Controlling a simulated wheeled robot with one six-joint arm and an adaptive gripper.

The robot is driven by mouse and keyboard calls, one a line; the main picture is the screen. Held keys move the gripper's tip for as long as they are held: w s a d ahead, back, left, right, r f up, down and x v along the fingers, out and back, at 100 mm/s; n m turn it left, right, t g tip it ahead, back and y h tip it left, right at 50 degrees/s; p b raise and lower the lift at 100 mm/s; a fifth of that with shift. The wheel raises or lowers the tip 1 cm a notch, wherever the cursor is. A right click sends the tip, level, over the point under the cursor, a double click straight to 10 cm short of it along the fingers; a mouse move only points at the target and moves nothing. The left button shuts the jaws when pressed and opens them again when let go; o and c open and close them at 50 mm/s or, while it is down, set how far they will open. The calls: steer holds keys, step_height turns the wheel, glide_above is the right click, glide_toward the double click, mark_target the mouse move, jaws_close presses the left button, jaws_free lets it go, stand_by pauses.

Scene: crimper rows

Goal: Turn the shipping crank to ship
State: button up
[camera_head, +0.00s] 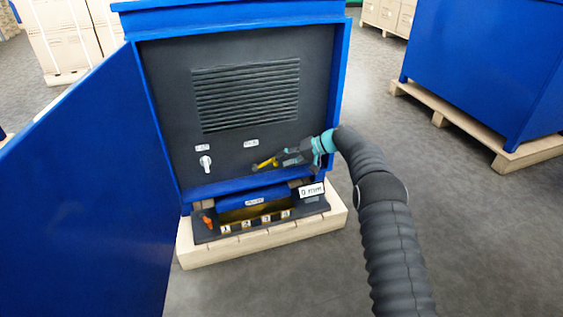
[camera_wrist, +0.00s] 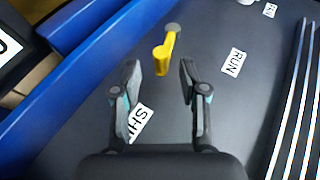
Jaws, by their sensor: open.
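The yellow shipping crank (camera_wrist: 166,50) is on the dark panel, with a grey round pivot at its top in the wrist view. Its handle hangs down and slightly left from the pivot there. In the head view the crank (camera_head: 264,164) is low on the panel, left of my gripper. My gripper (camera_wrist: 158,76) is open, and the handle end shows between its fingertips, with a gap on each side; contact is not visible. A RUN label (camera_wrist: 235,62) lies right of the crank. The SHIP label (camera_wrist: 138,122) is partly hidden behind my left finger.
A white knob (camera_head: 206,163) sits left on the panel, below a small label. An open blue door (camera_head: 85,190) stands at left. A blue sill (camera_head: 245,183) runs under the panel, above a tray with numbered tags and a "0 mm" sign (camera_head: 311,190).

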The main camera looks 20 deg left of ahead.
steer(key=v, duration=1)
steer(key=s+d+f+m+h, duration=0.2)
steer(key=d+f+m+h, duration=0.15)
steer(key=f, duration=0.55)
steer(key=s+d+r+h, duration=0.1)
steer(key=s+d+r, duration=0.1)
steer(key=s+d, duration=0.3)
steer(key=s+d+r+t+h+p, duration=0.2)
steer(key=s+d+r+p, duration=0.1)
steer(key=s+d+r, duration=0.5)
steer(key=s+d+r+m+t+h+p, duration=0.1)
steer(key=s+d+r+t+h+p, duration=0.1)
steer(key=s+d+r, duration=0.7)
steer(key=s+d+r+t+h+p, duration=0.3)
steer(key=s+d+r, duration=0.6)
steer(key=s+r, duration=0.9)
steer(key=s+p, duration=0.2)
steer(key=s, duration=0.4)
steer(key=shift+d+m+t+p, duration=0.2)
steer(key=shift+m+t+p, duration=0.15)
steer(key=shift+t, duration=0.05)
